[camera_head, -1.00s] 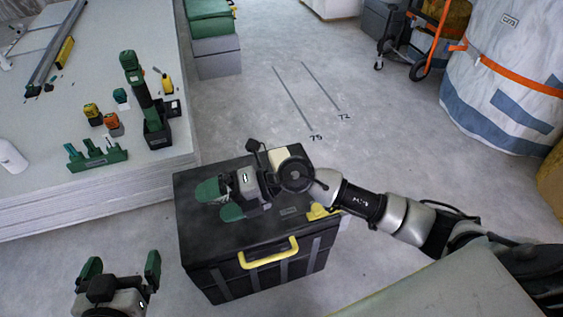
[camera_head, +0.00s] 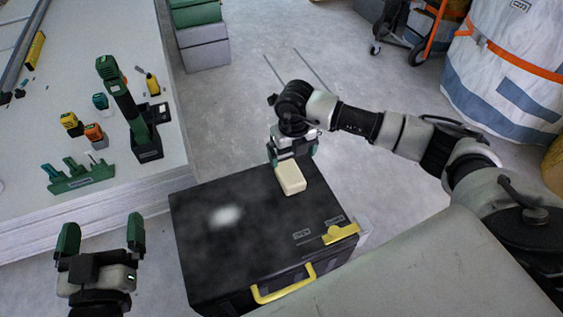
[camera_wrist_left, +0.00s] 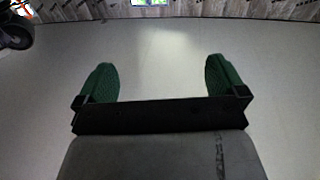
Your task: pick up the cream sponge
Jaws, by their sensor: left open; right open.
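The cream sponge (camera_head: 291,178) lies on the black lid of the toolbox (camera_head: 240,231), near its far edge. My right gripper (camera_head: 293,158) is at the far side of the sponge, pointing down with its green fingers apart. One finger shows on each side behind the sponge; I cannot tell whether they touch it. My left gripper (camera_head: 100,233) is open and empty, left of the toolbox. In the left wrist view its two green fingers (camera_wrist_left: 162,78) are spread with only bare floor between them.
A stack of pale panels (camera_head: 95,210) at left carries a green drill (camera_head: 128,110), batteries and a green rack (camera_head: 78,177).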

